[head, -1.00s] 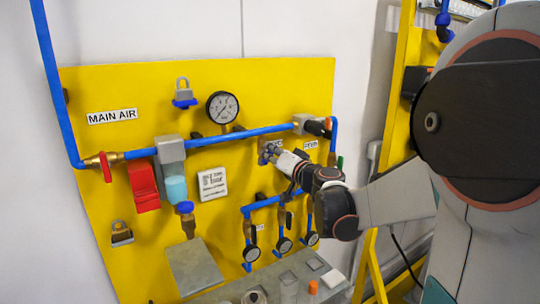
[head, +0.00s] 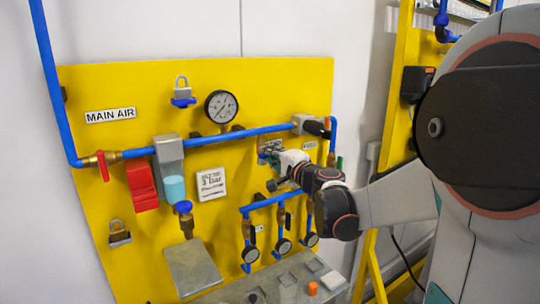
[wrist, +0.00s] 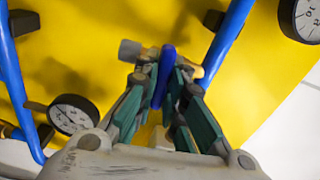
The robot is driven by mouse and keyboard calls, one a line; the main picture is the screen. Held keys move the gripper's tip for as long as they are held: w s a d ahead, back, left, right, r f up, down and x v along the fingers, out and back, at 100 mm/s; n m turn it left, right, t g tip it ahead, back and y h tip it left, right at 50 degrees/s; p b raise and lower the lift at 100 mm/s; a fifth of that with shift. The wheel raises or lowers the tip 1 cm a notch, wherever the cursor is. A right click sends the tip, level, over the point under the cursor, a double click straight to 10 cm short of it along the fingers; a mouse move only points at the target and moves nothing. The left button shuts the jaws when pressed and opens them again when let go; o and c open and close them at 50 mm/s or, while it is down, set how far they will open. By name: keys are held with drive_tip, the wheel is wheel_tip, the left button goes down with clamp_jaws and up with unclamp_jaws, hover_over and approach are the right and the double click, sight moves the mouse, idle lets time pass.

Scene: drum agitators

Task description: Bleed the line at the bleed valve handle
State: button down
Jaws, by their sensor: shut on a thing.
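The bleed valve handle (wrist: 165,66) is a narrow blue lever in the wrist view, on a small brass valve body (wrist: 194,69) with a grey end piece (wrist: 130,50). My gripper (wrist: 162,82) is shut on the blue lever, with a teal-padded finger on either side of it. In the head view my gripper (head: 272,159) is at the right part of the yellow panel (head: 110,215), below the blue main pipe and close to a small label. My fingers hide most of the valve there, and its exact angle cannot be told.
A round gauge (head: 221,106) and the blue pipe (head: 235,136) are above and left of my gripper. Blue branch pipes with small gauges (head: 284,246) are below it. A grey shelf (head: 250,290) with small parts runs along the bottom. A red block (head: 141,186) is farther left.

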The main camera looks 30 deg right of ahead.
drive_tip(key=shift+m, duration=0.5)
drive_tip(key=shift+f, duration=0.1)
drive_tip(key=c, duration=1.7)
unclamp_jaws()
drive_tip(key=shift+s, duration=0.1)
drive_tip(key=shift+o, duration=0.2)
